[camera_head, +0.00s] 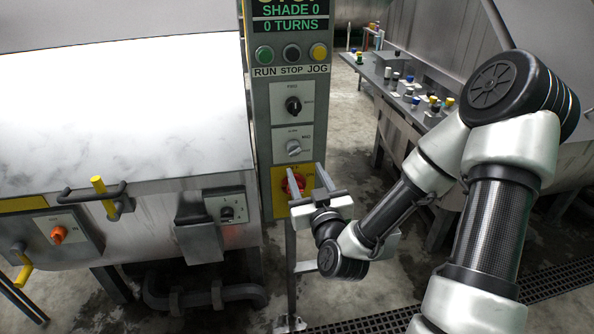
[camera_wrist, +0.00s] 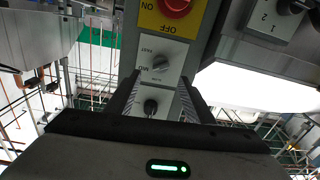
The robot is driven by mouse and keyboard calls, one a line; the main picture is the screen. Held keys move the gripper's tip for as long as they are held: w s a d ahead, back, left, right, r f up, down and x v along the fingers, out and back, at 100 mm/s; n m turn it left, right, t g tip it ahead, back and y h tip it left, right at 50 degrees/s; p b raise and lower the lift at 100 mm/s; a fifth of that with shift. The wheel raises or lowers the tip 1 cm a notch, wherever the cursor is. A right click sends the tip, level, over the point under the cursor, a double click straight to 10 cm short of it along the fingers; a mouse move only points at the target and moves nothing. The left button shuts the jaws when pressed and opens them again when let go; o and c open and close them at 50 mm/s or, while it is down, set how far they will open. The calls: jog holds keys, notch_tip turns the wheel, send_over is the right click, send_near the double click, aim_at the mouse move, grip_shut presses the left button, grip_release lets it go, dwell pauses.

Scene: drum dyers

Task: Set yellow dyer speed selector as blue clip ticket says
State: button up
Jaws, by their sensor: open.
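The speed selector is a small grey knob (camera_head: 293,148) on a pale plate on the control post, between a black knob above and a red switch below. In the wrist view the speed knob (camera_wrist: 160,63) shows upside down, with MID and FAST lettering beside it. Its exact pointing is too small to tell. My gripper (camera_head: 312,183) is open and empty in front of the post, low by the yellow switch plate in the head view. In the wrist view its fingertips (camera_wrist: 160,80) point toward the post, apart, near the speed plate. I see no blue clip ticket.
The post also carries a black knob (camera_head: 293,105), RUN, STOP and JOG buttons, a display (camera_head: 290,18) and a red switch (camera_head: 292,186). A pale vat (camera_head: 120,110) with handles and a small dial box (camera_head: 228,210) is left. A side table (camera_head: 375,73) with several small containers is back right.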

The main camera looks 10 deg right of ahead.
aim_at(296, 154)
jog(key=w, duration=0.9)
jog(key=shift+a, duration=0.25)
jog(key=c, duration=1)
